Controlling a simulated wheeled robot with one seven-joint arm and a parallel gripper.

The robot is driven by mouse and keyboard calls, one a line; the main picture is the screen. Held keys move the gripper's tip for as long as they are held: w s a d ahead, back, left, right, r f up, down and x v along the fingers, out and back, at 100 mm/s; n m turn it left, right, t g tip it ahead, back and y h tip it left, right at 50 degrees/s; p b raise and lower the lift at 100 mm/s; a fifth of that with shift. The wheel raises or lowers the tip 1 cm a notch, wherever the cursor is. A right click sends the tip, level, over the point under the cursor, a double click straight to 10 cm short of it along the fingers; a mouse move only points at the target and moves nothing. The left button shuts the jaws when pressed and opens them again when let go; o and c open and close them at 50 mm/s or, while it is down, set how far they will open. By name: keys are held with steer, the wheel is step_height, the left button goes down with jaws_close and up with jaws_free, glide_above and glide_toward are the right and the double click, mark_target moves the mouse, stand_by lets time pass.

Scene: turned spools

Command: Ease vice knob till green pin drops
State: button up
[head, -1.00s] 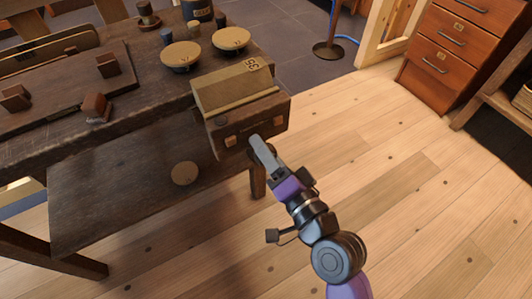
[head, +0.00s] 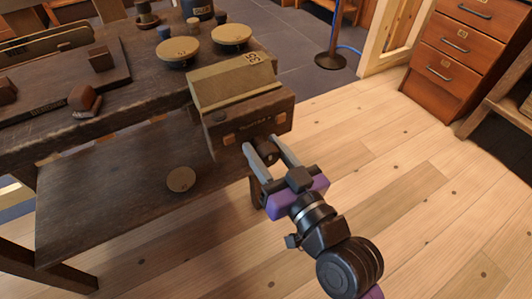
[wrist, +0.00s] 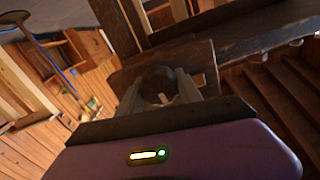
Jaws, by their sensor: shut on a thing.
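The vice (head: 225,117) is a dark wooden block with a tan top marked with a number, at the bench's front right corner. Its dark round knob (head: 267,151) sticks out low on the front face. My gripper (head: 262,146) is shut on the knob, one finger on each side, with its body tilted to the lower right. In the wrist view the knob (wrist: 157,83) sits between the two fingers, in front of the vice's face. I cannot make out a green pin in either view.
Two round tan-topped stands (head: 178,50) and a dark jar are on the bench behind the vice. A dark board (head: 60,90) with small wooden blocks lies at left. The floor (head: 420,190) at right is clear.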

mark_target(271, 159)
steer(key=shift+a+n+b, duration=0.15)
steer(key=shift+n+b, duration=0.4)
steer(key=shift+n, duration=0.75)
steer(key=o, duration=1.4)
steer(key=shift+s, duration=0.1)
steer(key=p+v, duration=0.1)
steer(key=v, duration=0.6)
steer(key=shift+s+d, duration=0.25)
steer(key=shift+d, duration=0.05)
